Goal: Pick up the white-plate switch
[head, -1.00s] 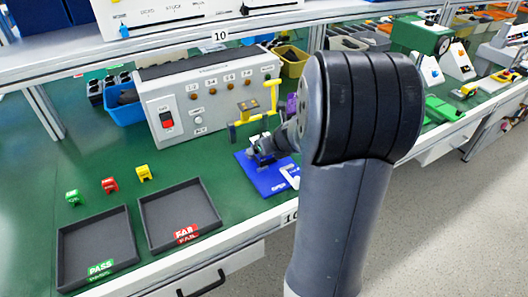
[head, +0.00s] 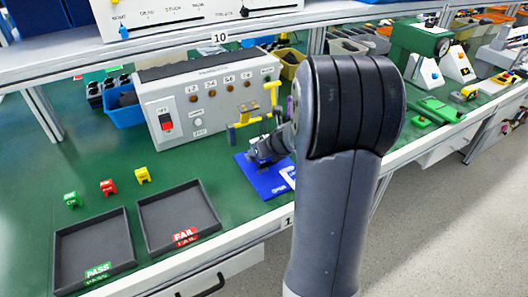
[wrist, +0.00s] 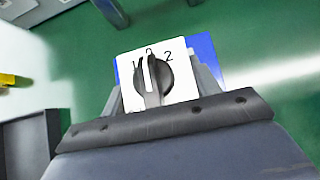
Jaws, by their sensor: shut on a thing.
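The white-plate switch (wrist: 184,88) shows in the wrist view, a white square plate marked 1, 0 and 2 with a black rotary knob. The knob's white line points near the 0. My gripper (wrist: 160,90) is shut on the switch, its grey fingers showing at the plate's left and right sides. In the head view my gripper (head: 262,152) is over the blue mat (head: 268,184), partly hidden by my arm. The switch cannot be made out clearly there.
A grey test box (head: 205,100) with a yellow fixture (head: 243,128) stands behind the mat. The PASS tray (head: 93,246) and FAIL tray (head: 178,215) lie to the left, with green, red and yellow tags behind them. Green bench surface between is clear.

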